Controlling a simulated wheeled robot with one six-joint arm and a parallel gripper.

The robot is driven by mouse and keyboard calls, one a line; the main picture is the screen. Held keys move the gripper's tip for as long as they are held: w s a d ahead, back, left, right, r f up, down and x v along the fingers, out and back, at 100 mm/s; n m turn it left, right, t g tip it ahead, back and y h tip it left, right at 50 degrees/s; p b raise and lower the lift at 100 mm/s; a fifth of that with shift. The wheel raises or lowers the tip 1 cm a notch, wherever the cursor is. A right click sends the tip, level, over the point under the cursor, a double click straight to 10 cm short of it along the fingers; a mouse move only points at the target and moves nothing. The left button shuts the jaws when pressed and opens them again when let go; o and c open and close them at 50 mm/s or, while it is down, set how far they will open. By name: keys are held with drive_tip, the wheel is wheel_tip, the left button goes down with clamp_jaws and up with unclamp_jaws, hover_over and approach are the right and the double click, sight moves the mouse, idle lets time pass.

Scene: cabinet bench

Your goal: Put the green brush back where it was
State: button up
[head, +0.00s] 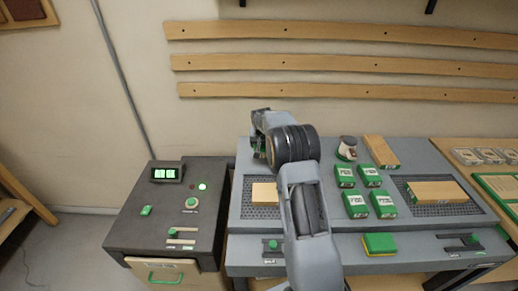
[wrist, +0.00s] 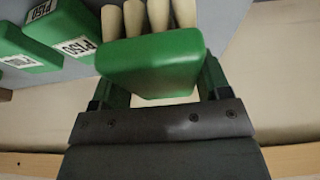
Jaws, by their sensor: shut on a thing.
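The green brush (wrist: 150,68) has a green block body and a row of thick cream bristles, which point to the top of the wrist view. My gripper (wrist: 158,84) is shut on its green body, one finger on each side. In the head view my arm covers most of the gripper, and I cannot make out the brush clearly there. The place where the brush was before cannot be told from these frames.
Several green-and-white labelled blocks (head: 383,204) stand on the grey bench (head: 325,217). A small jar (head: 347,148) and wooden pieces (head: 381,151) lie behind them. A yellow-and-green sponge (head: 379,244) lies on the front ledge. A dark control cabinet (head: 135,232) stands left.

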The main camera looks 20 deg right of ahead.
drive_tip(key=shift+w+a+f, duration=0.2)
drive_tip(key=shift+w+f, duration=0.35)
drive_tip(key=shift+f, duration=0.15)
drive_tip(key=shift+f+p, duration=0.3)
drive_tip(key=shift+f, duration=1.25)
drive_tip(key=shift+f, duration=0.1)
drive_tip(key=o, duration=0.9)
drive_tip(key=shift+w, duration=0.1)
